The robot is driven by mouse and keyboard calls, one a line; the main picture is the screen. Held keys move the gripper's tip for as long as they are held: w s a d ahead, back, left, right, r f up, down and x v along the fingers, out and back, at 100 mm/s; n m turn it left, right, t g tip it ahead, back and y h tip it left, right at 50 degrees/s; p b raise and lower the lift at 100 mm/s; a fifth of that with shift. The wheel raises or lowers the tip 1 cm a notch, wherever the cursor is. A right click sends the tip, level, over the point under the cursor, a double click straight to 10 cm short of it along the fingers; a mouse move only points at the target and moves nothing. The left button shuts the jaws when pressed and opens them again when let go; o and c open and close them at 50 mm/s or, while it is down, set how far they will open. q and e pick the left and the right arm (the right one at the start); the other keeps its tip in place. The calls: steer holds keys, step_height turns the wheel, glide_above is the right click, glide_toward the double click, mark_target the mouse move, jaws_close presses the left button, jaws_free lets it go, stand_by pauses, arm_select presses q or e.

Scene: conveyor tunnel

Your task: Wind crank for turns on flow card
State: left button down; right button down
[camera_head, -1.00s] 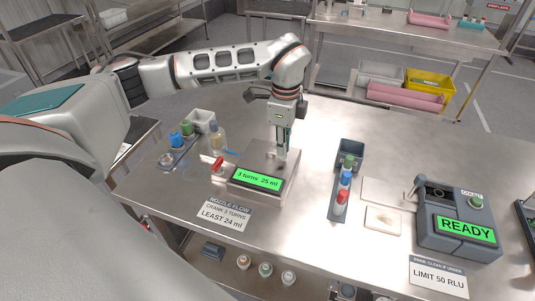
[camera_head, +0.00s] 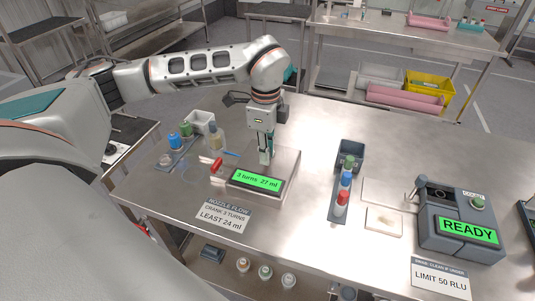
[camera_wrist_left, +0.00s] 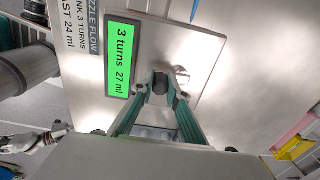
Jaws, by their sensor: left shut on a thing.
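The crank unit (camera_head: 285,172) is a metal box on the steel table, with a green display (camera_head: 257,180) reading "3 turns 27 ml". The flow card (camera_head: 226,215) in front of it reads "NOZZLE FLOW, CRANK 3 TURNS, LEAST 24 ml". My left gripper (camera_head: 265,160) points down over the top of the unit. In the left wrist view, its green fingers (camera_wrist_left: 160,88) are shut on the dark crank knob (camera_wrist_left: 160,80), beside a small metal hub (camera_wrist_left: 182,75). The fingers largely hide the crank in the head view. My right gripper is not in view.
Bottles and a white bin (camera_head: 200,122) stand left of the unit, with a red-handled part (camera_head: 217,164) close by. A rack of capped tubes (camera_head: 342,190) stands to the right. Farther right is a grey device (camera_head: 460,225) showing "READY".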

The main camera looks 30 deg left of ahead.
arm_select(q)
steer(key=c, duration=1.9)
jaws_free()
steer(key=shift+s+f, duration=0.1)
steer(key=shift+s, duration=0.05)
steer(key=shift+r+p, duration=0.9)
steer(key=shift+r, duration=0.5)
step_height(320, 180, up, 2)
steer(key=shift+r+p, duration=0.1)
steer(key=shift+p, duration=0.45)
steer(key=shift+r, duration=1.1)
